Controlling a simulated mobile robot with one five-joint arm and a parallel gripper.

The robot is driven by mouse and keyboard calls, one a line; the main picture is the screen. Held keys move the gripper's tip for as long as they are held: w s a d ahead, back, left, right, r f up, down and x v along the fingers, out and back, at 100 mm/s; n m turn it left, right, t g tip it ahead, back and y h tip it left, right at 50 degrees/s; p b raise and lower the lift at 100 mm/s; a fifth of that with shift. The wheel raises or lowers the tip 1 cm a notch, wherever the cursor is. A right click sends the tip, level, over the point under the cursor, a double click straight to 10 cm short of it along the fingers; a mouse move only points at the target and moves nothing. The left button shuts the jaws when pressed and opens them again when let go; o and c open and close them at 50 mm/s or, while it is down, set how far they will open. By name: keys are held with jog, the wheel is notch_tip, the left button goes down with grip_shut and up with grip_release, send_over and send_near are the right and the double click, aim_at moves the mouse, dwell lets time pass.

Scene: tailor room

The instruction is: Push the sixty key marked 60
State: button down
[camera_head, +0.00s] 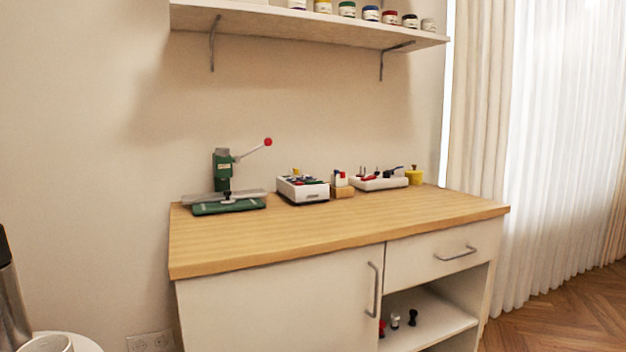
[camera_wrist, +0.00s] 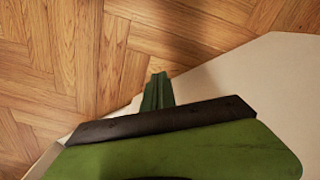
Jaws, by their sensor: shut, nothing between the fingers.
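No key marked 60 can be made out in either view. A small white box (camera_head: 304,197) with several coloured pieces on top stands on the wooden counter in the head view. Its pieces are too small to read, and I cannot tell whether they are keys. My gripper (camera_wrist: 157,92) shows in the wrist view as green fingers, shut and empty, above a wooden floor. My gripper is not seen in the head view, so its place relative to the counter cannot be told.
A green press (camera_head: 223,178) with a red-knobbed lever stands left of the box. A wooden block (camera_head: 342,192), a white tray (camera_head: 378,184) and a yellow item (camera_head: 414,177) stand to its right. The counter's front (camera_head: 330,232) is clear. A shelf (camera_head: 300,25) with jars hangs above.

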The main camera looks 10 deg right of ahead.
dwell(0.3)
notch_tip(320, 180, up, 20)
jog(key=p, duration=1.9)
jog(key=shift+f+p, duration=0.15)
jog(key=shift+p, duration=0.2)
jog(key=shift+s, duration=0.1)
